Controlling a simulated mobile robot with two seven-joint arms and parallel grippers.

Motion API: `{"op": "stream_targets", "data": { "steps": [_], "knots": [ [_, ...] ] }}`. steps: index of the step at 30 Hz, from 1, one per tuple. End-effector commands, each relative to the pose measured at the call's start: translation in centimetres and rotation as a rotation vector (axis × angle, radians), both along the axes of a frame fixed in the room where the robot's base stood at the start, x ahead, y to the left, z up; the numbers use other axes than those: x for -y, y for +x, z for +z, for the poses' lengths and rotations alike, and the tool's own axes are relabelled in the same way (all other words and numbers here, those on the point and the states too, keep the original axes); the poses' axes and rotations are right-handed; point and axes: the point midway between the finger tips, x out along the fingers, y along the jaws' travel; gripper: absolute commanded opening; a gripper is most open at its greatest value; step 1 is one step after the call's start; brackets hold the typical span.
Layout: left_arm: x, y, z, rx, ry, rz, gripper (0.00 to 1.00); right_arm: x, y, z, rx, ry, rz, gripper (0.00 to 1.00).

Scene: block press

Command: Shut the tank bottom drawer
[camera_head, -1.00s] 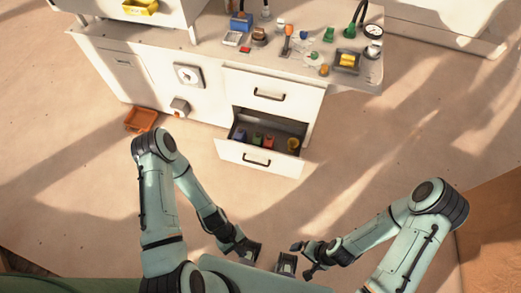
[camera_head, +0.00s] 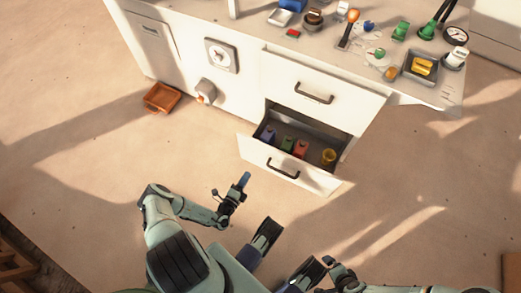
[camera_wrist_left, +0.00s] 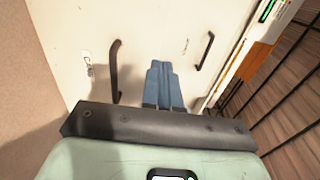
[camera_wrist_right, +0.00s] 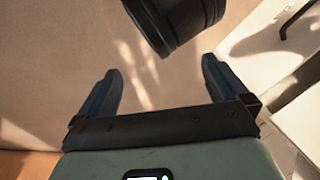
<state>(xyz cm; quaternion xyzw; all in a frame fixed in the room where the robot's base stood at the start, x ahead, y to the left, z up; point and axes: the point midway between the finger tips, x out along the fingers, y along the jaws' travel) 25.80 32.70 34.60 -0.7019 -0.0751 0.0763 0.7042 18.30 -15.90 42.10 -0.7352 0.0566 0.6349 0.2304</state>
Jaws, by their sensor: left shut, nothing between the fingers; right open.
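The bottom drawer (camera_head: 257,155) of the white cabinet stands pulled out in the head view, with its dark handle (camera_head: 283,168) on the front. Inside it are a blue block (camera_head: 268,135), a green block (camera_head: 287,144), a red block (camera_head: 301,149) and a yellow round item (camera_head: 328,156). My left gripper (camera_head: 244,180) is shut and empty, just in front of the drawer's left part in the picture, apparently not touching it. Its closed blue fingers (camera_wrist_left: 164,70) point toward white fronts with two handles. My right gripper (camera_wrist_right: 160,88) is open and empty, away from the drawer.
The top drawer (camera_head: 335,80) is shut. An orange bin (camera_head: 162,98) lies on the floor left of the drawer. A dial (camera_head: 221,55) and a knob (camera_head: 205,91) are on the cabinet face. The worktop holds several small items and a grey tray (camera_head: 408,75). Floor right of the drawer is clear.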

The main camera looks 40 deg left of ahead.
Motion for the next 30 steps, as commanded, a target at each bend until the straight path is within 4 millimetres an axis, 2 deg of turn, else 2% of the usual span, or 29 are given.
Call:
{"op": "stream_targets", "data": {
  "steps": [4, 7, 19, 24, 30],
  "knots": [
    [-0.8, 0.5, -0.4, 0.003, -0.004, 0.027, 0.0, 0.2, 0.4, -0.3, 0.01, -0.004, -0.004, 1.0],
    [-1.1, 1.8, -0.3, 0.005, -0.004, 0.024, 0.0, 0.3, 0.7, -0.5, 0.018, -0.008, -0.008, 1.0],
    [-2.9, 10.0, -0.4, 0.003, -0.003, 0.02, 0.0, 1.6, 3.2, -2.3, 0.083, -0.041, -0.033, 1.0],
    [-3.5, 12.3, -0.4, 0.002, -0.003, 0.02, 0.0, 1.9, 2.4, -3.5, 0.055, -0.044, -0.036, 1.0],
    [-3.8, 13.4, -0.3, 0.001, -0.004, 0.021, 0.0, 2.0, 1.6, -4.0, 0.028, -0.042, -0.037, 1.0]
  ]
}}
